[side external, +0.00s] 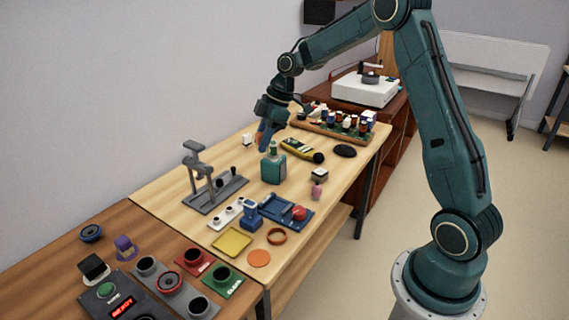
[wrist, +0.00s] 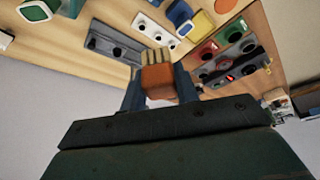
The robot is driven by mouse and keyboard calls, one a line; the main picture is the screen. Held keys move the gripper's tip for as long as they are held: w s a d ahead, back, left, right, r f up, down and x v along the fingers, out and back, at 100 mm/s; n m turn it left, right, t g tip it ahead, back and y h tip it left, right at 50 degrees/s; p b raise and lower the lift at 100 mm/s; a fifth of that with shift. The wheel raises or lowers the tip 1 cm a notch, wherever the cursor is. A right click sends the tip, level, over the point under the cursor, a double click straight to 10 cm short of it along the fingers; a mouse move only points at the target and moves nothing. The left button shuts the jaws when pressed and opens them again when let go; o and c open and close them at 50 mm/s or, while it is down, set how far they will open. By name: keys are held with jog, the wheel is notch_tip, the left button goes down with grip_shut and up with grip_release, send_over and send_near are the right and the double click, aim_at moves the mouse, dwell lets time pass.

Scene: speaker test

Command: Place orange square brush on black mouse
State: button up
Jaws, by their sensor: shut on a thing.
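My gripper (side external: 265,138) is above the far left part of the light wooden table, to the left of the black mouse. In the wrist view my gripper (wrist: 159,88) is shut on the orange square brush (wrist: 158,82), whose orange-brown block sits between the two fingers with pale bristles pointing away from the wrist. Only a small bit of orange shows at the fingers in the side view. The black mouse (side external: 345,151) is a dark oval lying on the table near its right edge, with nothing on it. It cannot be made out in the wrist view.
A green bottle (side external: 273,167) stands in front of my gripper. A yellow tool (side external: 298,149) lies between gripper and mouse. A rack (side external: 325,130) of several small items is behind them. A grey stand (side external: 208,190) rises at left. A small white block (side external: 247,140) is near the gripper.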

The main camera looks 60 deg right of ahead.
jog(key=w+d+m+t+h, duration=0.1)
jog(key=d+m, duration=0.2)
jog(key=d, duration=0.4)
jog(key=w+d+m+h, duration=0.1)
jog(key=w+d+m, duration=0.1)
jog(key=d, duration=0.4)
notch_tip(320, 180, up, 3)
jog(key=m+h, duration=0.5)
jog(key=m, duration=0.9)
send_over(346, 146)
jog(key=shift+g, duration=0.3)
jog(key=shift+w+f, duration=0.1)
jog(key=shift+f, duration=9.95)
jog(key=shift+f, duration=0.15)
jog(key=o, duration=1)
jog(key=shift+c, duration=0.2)
jog(key=v, duration=1.2)
jog(key=shift+d+r, duration=0.2)
